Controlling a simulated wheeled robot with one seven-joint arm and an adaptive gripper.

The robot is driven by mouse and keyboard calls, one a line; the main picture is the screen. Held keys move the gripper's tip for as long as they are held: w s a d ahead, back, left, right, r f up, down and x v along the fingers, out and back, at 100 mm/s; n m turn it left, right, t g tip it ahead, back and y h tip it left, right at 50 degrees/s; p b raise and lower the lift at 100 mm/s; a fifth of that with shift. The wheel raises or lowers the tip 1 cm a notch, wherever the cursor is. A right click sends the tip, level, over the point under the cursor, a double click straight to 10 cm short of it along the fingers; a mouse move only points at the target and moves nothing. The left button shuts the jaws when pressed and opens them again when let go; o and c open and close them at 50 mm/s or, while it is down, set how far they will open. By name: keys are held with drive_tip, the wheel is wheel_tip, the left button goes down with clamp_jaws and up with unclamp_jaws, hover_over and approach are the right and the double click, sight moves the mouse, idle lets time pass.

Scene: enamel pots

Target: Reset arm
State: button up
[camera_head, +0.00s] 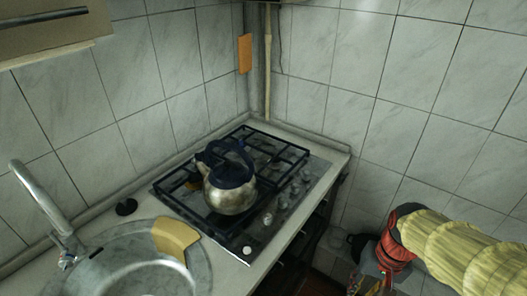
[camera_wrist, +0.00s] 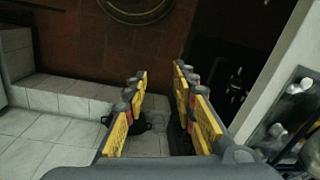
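In the wrist view my gripper (camera_wrist: 160,84) is open, with its yellow-sided fingers apart and nothing between them. It points toward a dark, low area beside pale tiles. In the head view my arm shows at the lower right, off to the right of the stove and apart from it. A metal kettle (camera_head: 231,192) with a dark blue lid and handle stands upright on the black grate of the stove (camera_head: 252,247).
Tiled walls meet behind the stove. Stove knobs (camera_wrist: 300,86) show at the right of the wrist view.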

drive_tip(key=s+a+r+n+t, duration=0.1)
drive_tip(key=a+r+n+t, duration=0.1)
drive_tip(key=r, duration=0.5)
drive_tip(key=s+a+r+n+t+h, duration=0.1)
drive_tip(key=a+r+t, duration=0.2)
drive_tip(key=r, duration=0.4)
drive_tip(key=shift+s+r+n, duration=0.15)
drive_tip(key=shift+s+n, duration=0.1)
drive_tip(key=shift+n, duration=0.15)
drive_tip(key=shift+a, duration=0.1)
